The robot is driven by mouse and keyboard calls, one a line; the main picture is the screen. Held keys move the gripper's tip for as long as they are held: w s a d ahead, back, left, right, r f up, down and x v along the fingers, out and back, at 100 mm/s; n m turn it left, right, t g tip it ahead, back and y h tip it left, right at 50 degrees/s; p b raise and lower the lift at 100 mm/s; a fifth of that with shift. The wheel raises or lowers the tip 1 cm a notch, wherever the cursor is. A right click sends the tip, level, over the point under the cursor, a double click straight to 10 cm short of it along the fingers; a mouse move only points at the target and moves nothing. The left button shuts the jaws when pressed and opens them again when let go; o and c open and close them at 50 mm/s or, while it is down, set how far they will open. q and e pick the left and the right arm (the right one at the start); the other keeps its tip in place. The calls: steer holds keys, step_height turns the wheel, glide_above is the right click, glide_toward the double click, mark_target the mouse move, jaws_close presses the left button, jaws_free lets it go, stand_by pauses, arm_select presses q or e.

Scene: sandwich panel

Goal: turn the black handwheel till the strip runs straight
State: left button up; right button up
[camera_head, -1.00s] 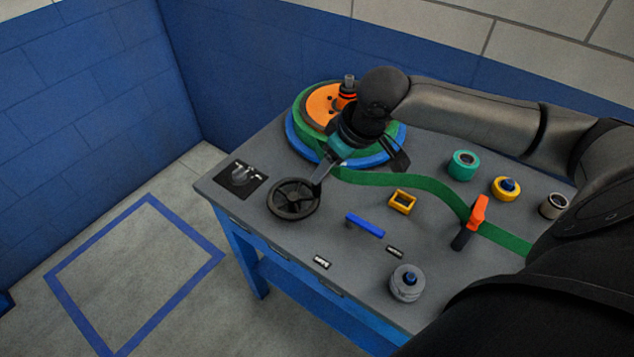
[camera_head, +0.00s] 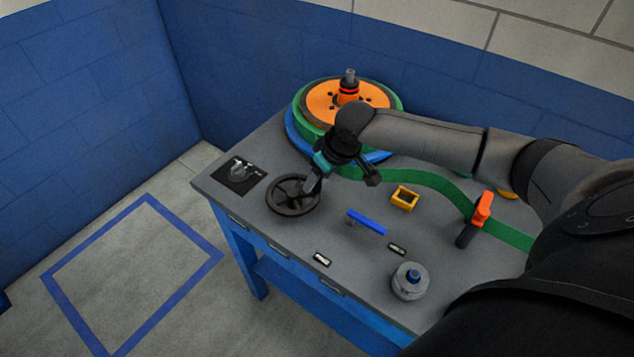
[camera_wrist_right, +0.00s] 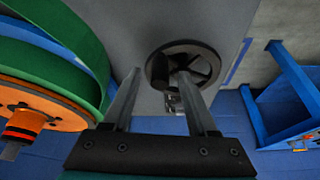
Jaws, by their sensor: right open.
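The black handwheel (camera_head: 292,207) lies flat near the left end of the grey table; it also shows in the right wrist view (camera_wrist_right: 213,68), with an upright black knob (camera_wrist_right: 158,70) on its rim. My right gripper (camera_head: 314,190) is at the wheel's far right edge; in the right wrist view the open fingers (camera_wrist_right: 160,95) point toward the wheel, with the knob between their lines. I cannot tell whether they touch it. The green strip (camera_head: 420,182) leaves the orange-centred reel (camera_head: 325,100) and curves along the table past an orange-topped post (camera_head: 482,208). My left gripper is not in view.
A yellow square frame (camera_head: 404,198), a blue bar (camera_head: 367,222) and a grey knob with a blue top (camera_head: 408,282) stand on the table (camera_head: 335,285). A black plate with a small lever (camera_head: 239,174) is left of the wheel. My right arm covers the back right.

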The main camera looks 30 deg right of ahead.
steer(key=shift+x, duration=0.9)
jaws_close()
